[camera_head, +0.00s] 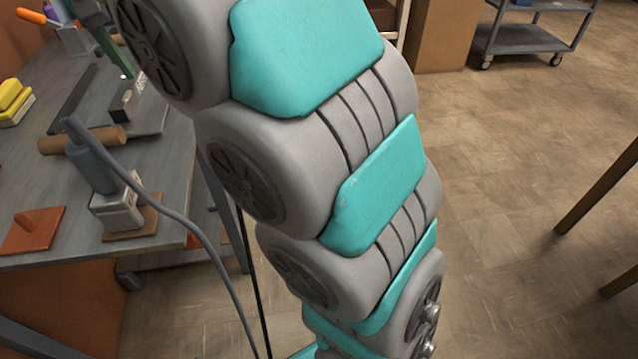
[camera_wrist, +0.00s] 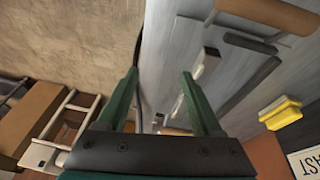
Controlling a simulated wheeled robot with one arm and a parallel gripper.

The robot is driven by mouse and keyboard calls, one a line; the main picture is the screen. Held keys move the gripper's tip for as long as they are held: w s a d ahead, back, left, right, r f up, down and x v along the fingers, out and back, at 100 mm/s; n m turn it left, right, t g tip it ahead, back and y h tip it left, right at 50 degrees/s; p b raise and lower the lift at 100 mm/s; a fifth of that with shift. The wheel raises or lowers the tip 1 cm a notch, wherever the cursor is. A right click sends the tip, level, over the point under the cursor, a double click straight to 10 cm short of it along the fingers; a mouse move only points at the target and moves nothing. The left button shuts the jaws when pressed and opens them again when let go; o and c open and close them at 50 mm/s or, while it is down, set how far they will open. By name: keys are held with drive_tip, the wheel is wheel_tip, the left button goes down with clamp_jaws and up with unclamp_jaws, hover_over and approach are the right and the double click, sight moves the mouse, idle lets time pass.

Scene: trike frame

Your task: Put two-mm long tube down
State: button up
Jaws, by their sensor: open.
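My gripper (camera_wrist: 160,72) has two green fingers spread apart, with nothing held between their tips. It is over the grey worktable (camera_wrist: 170,45) in the wrist view. A brown cylinder (camera_head: 82,139) lies across the table in the head view; a brown rounded piece (camera_wrist: 268,12) also shows at the top right of the wrist view. A long dark bar (camera_head: 73,98) lies on the table, and it also shows in the wrist view (camera_wrist: 248,86). I cannot tell which of these, if any, is the two-mm long tube.
Yellow blocks (camera_head: 14,100) sit at the table's left. A grey clamp-like device (camera_head: 115,208) and an orange plate (camera_head: 33,230) are near the front edge. A small black-and-white block (camera_head: 122,104) stands on the table. A cart (camera_head: 525,38) is farther back on open floor.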

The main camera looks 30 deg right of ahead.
drive_tip(key=s+d+f+n+g, duration=0.1)
drive_tip(key=s+d+f, duration=0.2)
drive_tip(key=s+f, duration=0.5)
drive_tip(key=s+d+f+n+g+y, duration=0.1)
drive_tip(key=s+d+f, duration=0.3)
drive_tip(key=s+f, duration=0.4)
drive_tip(key=s+d+f+g, duration=0.2)
drive_tip(key=s+d+f, duration=0.2)
drive_tip(key=s+f, duration=0.5)
drive_tip(key=s, duration=0.7)
drive_tip(key=shift+s+n+g+y, duration=0.15)
drive_tip(key=shift+n+g+y, duration=0.15)
drive_tip(key=shift+n+y, duration=0.1)
